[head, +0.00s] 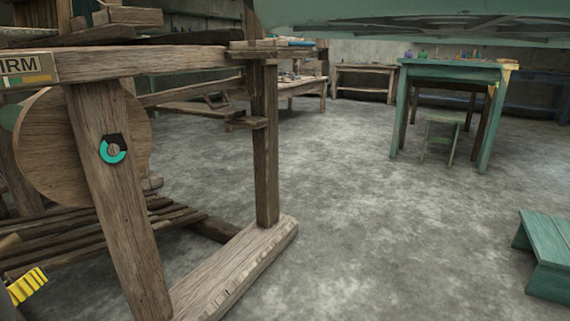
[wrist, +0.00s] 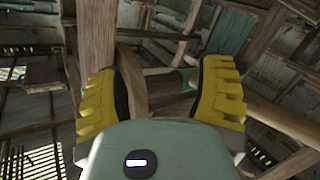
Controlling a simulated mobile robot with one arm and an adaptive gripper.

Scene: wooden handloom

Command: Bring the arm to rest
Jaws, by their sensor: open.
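My gripper (wrist: 160,95) shows in the wrist view with its two yellow ribbed fingers spread apart, open, with nothing between them. Behind the fingers are wooden beams and a rough roof or wall. In the head view only one yellow finger (head: 27,286) shows at the lower left edge, beside the lower slats of the wooden loom (head: 120,210). The rest of my gripper is outside that view.
The loom's post and foot beam (head: 240,265) stand close on the left. A green table (head: 455,72) with a stool (head: 440,138) under it stands at the back right. A green bench (head: 548,252) is at the right edge. The concrete floor (head: 370,220) between is clear.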

